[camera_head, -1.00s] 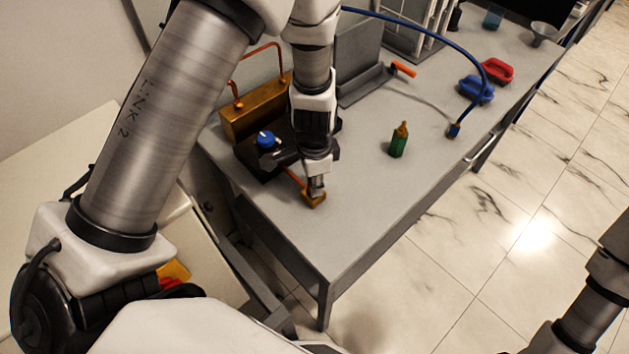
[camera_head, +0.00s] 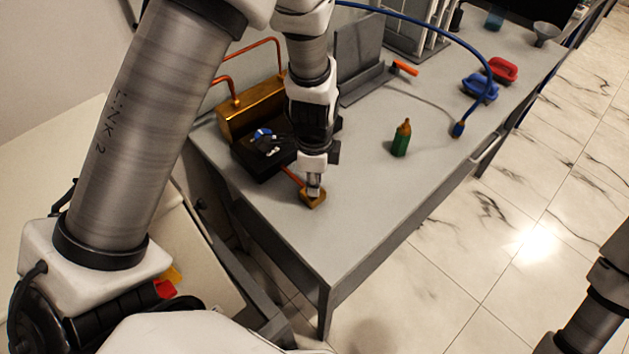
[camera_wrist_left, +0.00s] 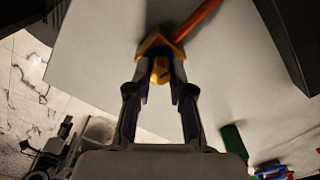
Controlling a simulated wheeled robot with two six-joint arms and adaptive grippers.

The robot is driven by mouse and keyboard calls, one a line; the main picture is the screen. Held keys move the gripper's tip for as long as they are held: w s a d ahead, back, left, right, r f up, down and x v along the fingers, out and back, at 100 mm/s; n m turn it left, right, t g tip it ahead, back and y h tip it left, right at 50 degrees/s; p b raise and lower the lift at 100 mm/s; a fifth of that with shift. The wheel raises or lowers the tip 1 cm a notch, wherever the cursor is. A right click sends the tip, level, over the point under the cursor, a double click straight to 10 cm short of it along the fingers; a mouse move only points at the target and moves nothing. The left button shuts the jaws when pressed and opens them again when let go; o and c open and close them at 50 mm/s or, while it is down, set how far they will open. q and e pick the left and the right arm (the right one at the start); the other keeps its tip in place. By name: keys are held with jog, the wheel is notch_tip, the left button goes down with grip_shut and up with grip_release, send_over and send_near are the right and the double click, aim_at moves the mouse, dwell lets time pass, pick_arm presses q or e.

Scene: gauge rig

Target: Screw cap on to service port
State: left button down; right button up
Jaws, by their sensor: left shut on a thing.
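My left gripper (camera_head: 313,184) points down over the front left part of the bench and is shut on a small yellow-brass cap (camera_wrist_left: 160,70), seen between the fingertips in the left wrist view. The service port appears to be the brass block (camera_head: 314,200) at the end of a copper-orange pipe, directly below the fingertips. In the left wrist view the brass block (camera_wrist_left: 153,42) lies just beyond the cap; the two look in line and touching or nearly so. How far the cap sits on the port is hidden. My right gripper is not in view.
A brass block with copper pipes (camera_head: 250,115) and a black unit with a blue knob (camera_head: 264,134) stand left of the gripper. A green bottle with a brass top (camera_head: 401,140) stands to the right. A blue hose (camera_head: 458,129) and red and blue clamps lie farther back. The bench front is clear.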

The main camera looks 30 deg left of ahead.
pick_arm(q)
jog(key=shift+s+f+m+b, duration=0.2)
jog(key=shift+f+m+b, duration=0.1)
jog(key=shift+m+b, duration=0.2)
jog(key=shift+r+m, duration=0.15)
jog(key=shift+m, duration=0.25)
jog(key=c, duration=1.2)
grip_release()
jog(key=o, duration=0.6)
jog(key=shift+w+r, duration=0.1)
jog(key=shift+w, duration=0.05)
jog(key=shift+c, duration=0.2)
